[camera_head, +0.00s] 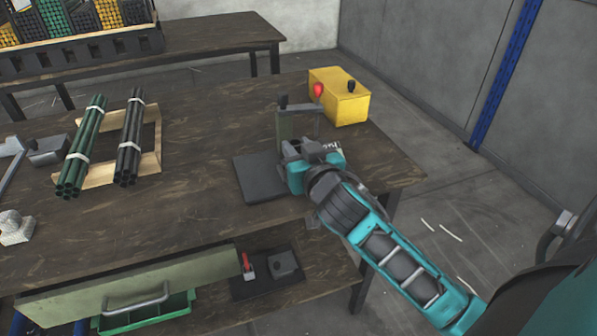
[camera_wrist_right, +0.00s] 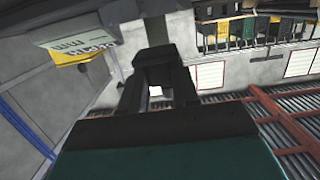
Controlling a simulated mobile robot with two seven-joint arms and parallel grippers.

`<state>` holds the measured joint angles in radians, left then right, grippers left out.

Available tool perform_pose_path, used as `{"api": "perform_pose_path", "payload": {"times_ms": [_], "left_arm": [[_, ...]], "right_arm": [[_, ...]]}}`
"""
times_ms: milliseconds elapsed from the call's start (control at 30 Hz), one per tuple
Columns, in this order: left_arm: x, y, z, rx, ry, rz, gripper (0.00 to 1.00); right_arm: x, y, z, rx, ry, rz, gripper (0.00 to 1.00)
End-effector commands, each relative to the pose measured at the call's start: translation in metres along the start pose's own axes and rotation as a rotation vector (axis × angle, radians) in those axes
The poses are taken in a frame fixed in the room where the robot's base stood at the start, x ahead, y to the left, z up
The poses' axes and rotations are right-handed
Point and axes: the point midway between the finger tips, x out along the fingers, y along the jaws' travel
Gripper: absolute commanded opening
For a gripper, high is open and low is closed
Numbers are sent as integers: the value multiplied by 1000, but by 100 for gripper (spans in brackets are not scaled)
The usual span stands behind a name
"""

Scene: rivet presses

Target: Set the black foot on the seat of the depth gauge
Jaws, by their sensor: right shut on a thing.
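My right gripper (camera_head: 290,155) is over the right part of the table, at a press-like stand with a dark flat base (camera_head: 258,180) and an olive upright (camera_head: 288,124). It is shut on a small dark part, which I take to be the black foot (camera_wrist_right: 158,68); it sits between the dark fingertips in the right wrist view. The gripper hides most of it in the head view. I cannot tell for sure whether this stand is the depth gauge. Its seat is not clearly visible. My left gripper is not in view.
A yellow box (camera_head: 345,104) with a red and a black knob stands behind the gripper. Green tubes (camera_head: 82,148) and dark tubes (camera_head: 130,138) lie on a wooden frame at left. A black plate (camera_head: 262,285) with a grey block lies on the lower shelf. The table's middle is clear.

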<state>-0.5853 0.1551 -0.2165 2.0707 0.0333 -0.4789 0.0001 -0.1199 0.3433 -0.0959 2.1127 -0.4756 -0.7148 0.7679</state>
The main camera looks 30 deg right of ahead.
Motion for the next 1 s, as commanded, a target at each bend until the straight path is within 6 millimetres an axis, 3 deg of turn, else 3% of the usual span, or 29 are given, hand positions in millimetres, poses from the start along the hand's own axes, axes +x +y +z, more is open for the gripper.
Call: {"api": "perform_pose_path", "payload": {"times_ms": [300, 700, 733, 1000], "left_arm": [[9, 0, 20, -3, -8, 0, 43], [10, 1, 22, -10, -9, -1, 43], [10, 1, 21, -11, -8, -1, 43], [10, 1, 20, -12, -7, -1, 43]], "right_arm": [[6, 0, 42, 0, -3, -1, 0], [7, 0, 46, 1, -2, 0, 0], [7, 0, 46, 0, -2, 0, 32], [6, 0, 46, 0, -3, 0, 56]]}}
